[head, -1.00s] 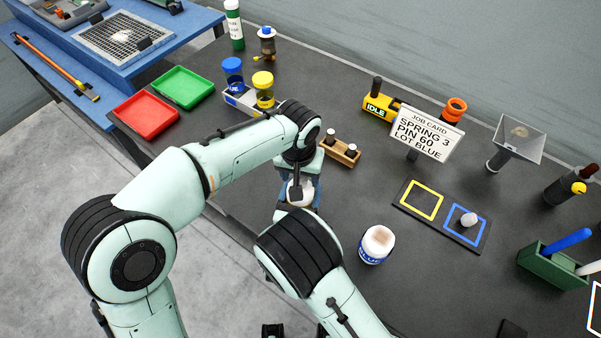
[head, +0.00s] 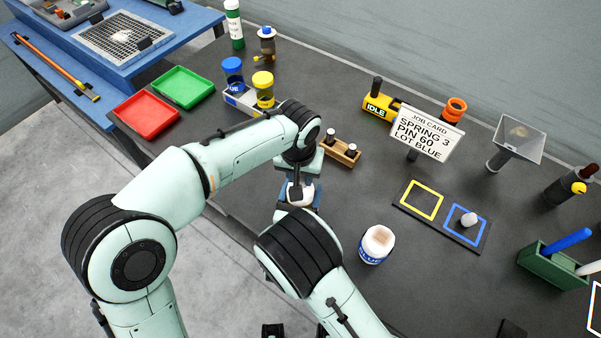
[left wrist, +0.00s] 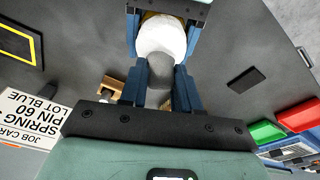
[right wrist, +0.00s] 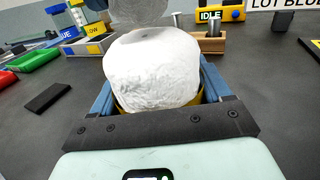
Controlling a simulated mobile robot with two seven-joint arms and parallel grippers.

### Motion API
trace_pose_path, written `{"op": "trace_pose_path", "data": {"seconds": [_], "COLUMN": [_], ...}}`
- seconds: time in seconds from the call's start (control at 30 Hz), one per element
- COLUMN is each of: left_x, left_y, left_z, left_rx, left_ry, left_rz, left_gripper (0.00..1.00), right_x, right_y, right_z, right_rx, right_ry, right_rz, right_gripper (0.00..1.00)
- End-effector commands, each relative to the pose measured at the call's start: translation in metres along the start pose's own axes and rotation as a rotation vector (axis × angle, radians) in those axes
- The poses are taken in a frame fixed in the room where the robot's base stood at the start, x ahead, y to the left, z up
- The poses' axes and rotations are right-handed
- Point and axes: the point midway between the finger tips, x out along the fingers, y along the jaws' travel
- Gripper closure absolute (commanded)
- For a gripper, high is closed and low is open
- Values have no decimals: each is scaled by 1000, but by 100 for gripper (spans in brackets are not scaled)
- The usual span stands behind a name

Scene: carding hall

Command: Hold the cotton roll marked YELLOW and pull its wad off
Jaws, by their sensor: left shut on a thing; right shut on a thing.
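The white cotton roll (right wrist: 152,75) stands between the fingers of my right gripper (right wrist: 155,85), with a yellow band low on it. My right gripper is shut on it. My left gripper (left wrist: 160,88) faces it from the opposite side and is shut on the pale grey wad (left wrist: 160,70), against or just off the roll's end. The wad also shows above the roll in the right wrist view (right wrist: 140,12); I cannot tell whether they still touch. In the head view the roll (head: 301,194) is partly hidden by my arms.
A roll marked BLUE (head: 376,245) stands on the dark table. A mat (head: 453,232) has yellow and blue squares, with a small white wad (head: 468,220) in the blue one. A wooden block (head: 340,152), a job card (head: 424,135) and red (head: 146,115) and green (head: 183,87) trays stand around.

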Motion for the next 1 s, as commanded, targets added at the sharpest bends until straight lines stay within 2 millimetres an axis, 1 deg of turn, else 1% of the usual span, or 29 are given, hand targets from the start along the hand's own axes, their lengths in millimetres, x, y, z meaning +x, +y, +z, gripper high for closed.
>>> {"op": "trace_pose_path", "data": {"seconds": [0.63,1.0], "left_x": [-21,-23], "left_y": [0,0], "left_z": [-3,-4], "left_rx": [0,0], "left_ry": [1,1], "left_rz": [1,1], "left_gripper": [100,100], "right_x": [0,0], "right_y": [0,0], "right_z": [0,0], "right_rx": [0,0], "right_ry": [0,0], "right_rz": [0,0], "right_gripper": [78,78]}}
